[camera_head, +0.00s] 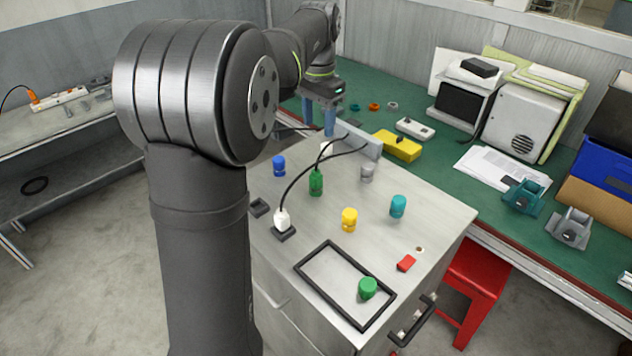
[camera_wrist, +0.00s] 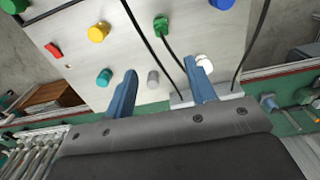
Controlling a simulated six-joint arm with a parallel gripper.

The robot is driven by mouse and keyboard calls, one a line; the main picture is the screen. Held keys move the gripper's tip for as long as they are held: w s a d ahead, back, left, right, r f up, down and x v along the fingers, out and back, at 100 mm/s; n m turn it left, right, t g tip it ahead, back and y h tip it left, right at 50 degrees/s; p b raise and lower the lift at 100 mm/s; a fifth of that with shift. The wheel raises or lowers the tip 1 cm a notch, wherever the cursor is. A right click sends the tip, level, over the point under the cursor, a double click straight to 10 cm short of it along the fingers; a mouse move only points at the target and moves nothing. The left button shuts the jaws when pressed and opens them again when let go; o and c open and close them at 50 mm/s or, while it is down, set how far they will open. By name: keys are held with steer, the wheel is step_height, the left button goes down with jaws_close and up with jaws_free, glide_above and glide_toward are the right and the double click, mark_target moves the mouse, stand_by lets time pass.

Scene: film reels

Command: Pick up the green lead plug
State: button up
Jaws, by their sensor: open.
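The green lead plug (camera_head: 316,182) stands on the grey cabinet top (camera_head: 425,222) with a black cable coming from it. In the wrist view the green plug (camera_wrist: 161,24) lies near the top, beyond my fingertips. My gripper (camera_head: 330,120) hangs over the back edge of the cabinet, behind the plug. Its two blue fingers (camera_wrist: 158,72) are spread apart with nothing between them. A second green piece (camera_head: 368,288) without a visible cable stands inside the black frame (camera_head: 320,302) at the front.
Blue (camera_head: 279,166), yellow (camera_head: 349,219), teal (camera_head: 398,206) and grey (camera_head: 367,173) pieces surround the plug. A white plug (camera_head: 282,220) sits at a dark socket. Black cables arch over the top to a grey block (camera_head: 362,143). A red block (camera_head: 406,263) lies front right.

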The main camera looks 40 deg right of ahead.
glide_toward(316, 174)
step_height(316, 174, down, 6)
steer(key=shift+s+d+r, duration=0.15)
steer(key=shift+r, duration=0.1)
steer(key=shift+a+f, duration=0.2)
steer(key=shift+f, duration=2.45)
steer(key=c, duration=1.1)
